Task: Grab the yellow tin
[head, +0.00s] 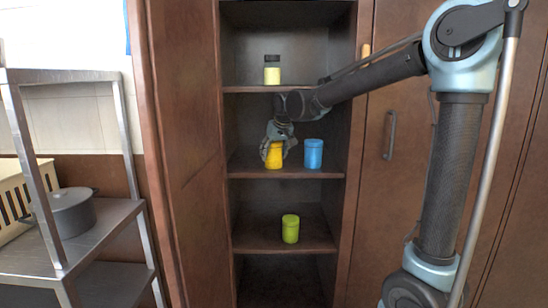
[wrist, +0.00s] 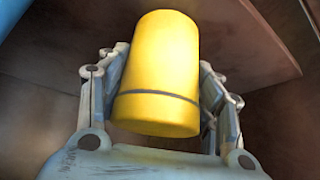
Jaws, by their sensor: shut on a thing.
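The yellow tin (head: 274,157) is in the cabinet at the middle shelf, left of a blue tin. In the wrist view the yellow tin (wrist: 158,70) fills the middle, with a dark band near its near end. My gripper (head: 273,150) reaches in from the upper right and is shut on the tin. In the wrist view its fingers (wrist: 158,95) press on both sides of the tin. I cannot tell whether the tin's base touches the shelf.
The blue tin (head: 313,154) stands close to the right on the same shelf. A pale jar (head: 272,70) is on the shelf above, a green tin (head: 290,229) on the shelf below. A metal rack (head: 110,215) with a grey pot (head: 72,214) stands at the left.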

